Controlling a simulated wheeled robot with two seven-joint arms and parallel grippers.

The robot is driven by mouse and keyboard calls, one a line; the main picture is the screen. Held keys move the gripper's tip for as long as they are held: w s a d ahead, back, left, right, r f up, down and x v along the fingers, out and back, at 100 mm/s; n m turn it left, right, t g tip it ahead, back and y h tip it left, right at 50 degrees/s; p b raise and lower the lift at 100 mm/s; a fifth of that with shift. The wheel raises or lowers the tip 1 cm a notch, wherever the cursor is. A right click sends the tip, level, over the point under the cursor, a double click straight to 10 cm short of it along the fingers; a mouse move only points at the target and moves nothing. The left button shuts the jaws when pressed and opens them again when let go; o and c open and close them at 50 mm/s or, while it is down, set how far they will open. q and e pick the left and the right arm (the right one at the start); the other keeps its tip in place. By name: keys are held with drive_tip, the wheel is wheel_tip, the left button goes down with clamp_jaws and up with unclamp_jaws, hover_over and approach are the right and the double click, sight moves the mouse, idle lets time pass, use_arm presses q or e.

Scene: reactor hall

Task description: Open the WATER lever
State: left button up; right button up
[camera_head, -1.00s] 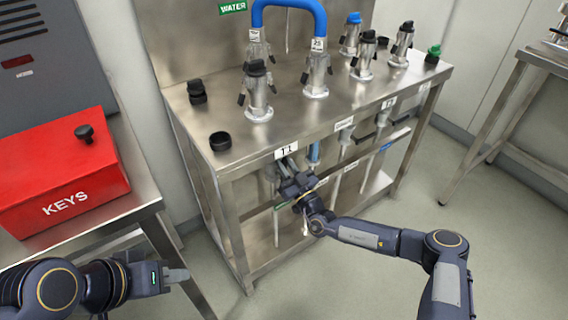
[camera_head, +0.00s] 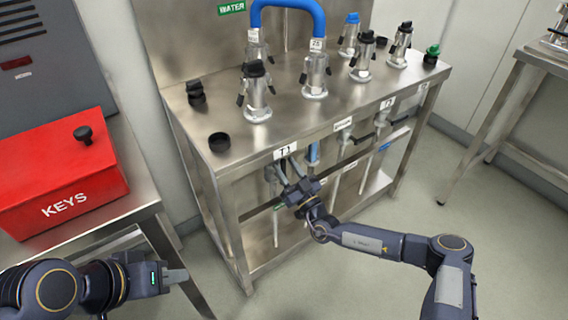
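The green WATER sign (camera_head: 232,6) is on the steel back panel at the top, above the bench's left end. Below the bench top, behind the T1 label (camera_head: 285,151), a lever is partly hidden by my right gripper and cannot be made out clearly. My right gripper (camera_head: 290,168) points up at the underside of the bench edge below T1. Its two fingers are spread with a gap between them; whether they touch anything is unclear. My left gripper (camera_head: 178,276) is at the lower left, away from the bench, and its finger gap is not visible.
The steel bench (camera_head: 222,163) carries several valve fittings and a blue hose (camera_head: 290,3). Further black-handled levers (camera_head: 362,138) and a blue pipe (camera_head: 313,154) are under its front edge. A red KEYS box (camera_head: 62,180) stands on the left table.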

drive_tip(key=v, duration=0.6)
idle(0.3)
